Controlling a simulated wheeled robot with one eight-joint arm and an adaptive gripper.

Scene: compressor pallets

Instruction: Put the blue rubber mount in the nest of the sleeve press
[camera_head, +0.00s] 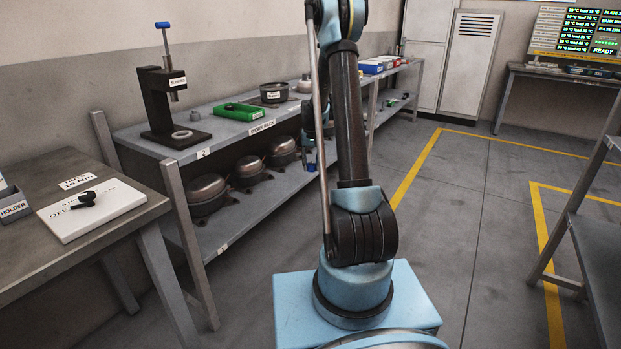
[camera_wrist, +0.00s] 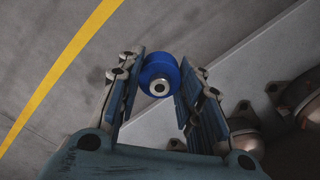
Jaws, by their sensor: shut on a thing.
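The blue rubber mount (camera_wrist: 159,73) is a short round piece with a metal centre. In the wrist view my gripper (camera_wrist: 161,78) is shut on it, with one finger on each side near the tips. The black sleeve press (camera_head: 160,103) stands at the left end of the rack's upper shelf, with a blue-topped lever. A pale ring, its nest (camera_head: 181,134), sits on the press base and looks empty. In the head view my arm hides most of the gripper, which is low beside the rack, to the right of the press.
A green tray (camera_head: 240,111) and a dark round pot (camera_head: 274,92) sit on the rack's upper shelf (camera_head: 225,129). Several domed compressor parts (camera_head: 207,194) stand on the lower shelf. A table with a white board (camera_head: 105,208) is at left.

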